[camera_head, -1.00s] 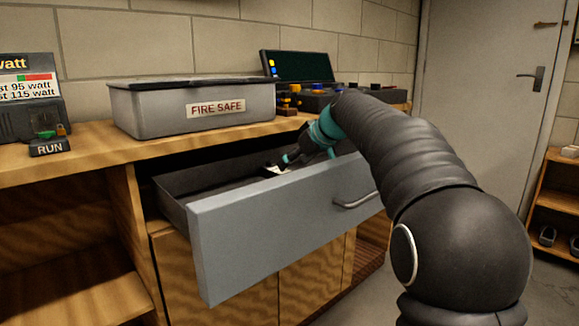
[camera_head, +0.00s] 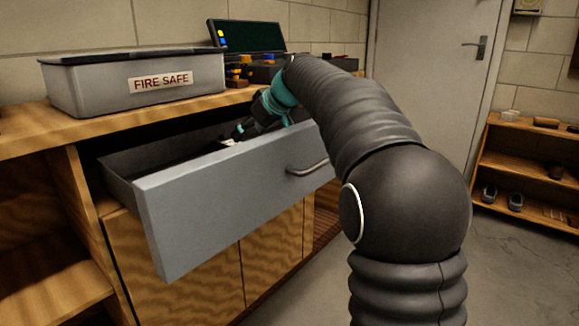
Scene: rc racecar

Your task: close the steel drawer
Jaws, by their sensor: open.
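The steel drawer (camera_head: 225,195) is pulled well out of the wooden bench. Its grey front faces the lower right, and a bar handle (camera_head: 307,168) sits on the right part of that front. My gripper (camera_head: 240,133) is above the open drawer, behind the top edge of the front panel. Its dark fingers point left and down, and the teal wrist shows just behind them. It is open. A small pale piece shows near the fingertips; I cannot tell what it is. The right end of the drawer is partly hidden by my arm.
A grey box labelled FIRE SAFE (camera_head: 140,85) stands on the wooden bench top (camera_head: 75,133) above the drawer. A dark screen (camera_head: 247,37) and small coloured items stand behind my wrist. A low shoe shelf (camera_head: 525,165) is at the right. The floor (camera_head: 500,270) there is clear.

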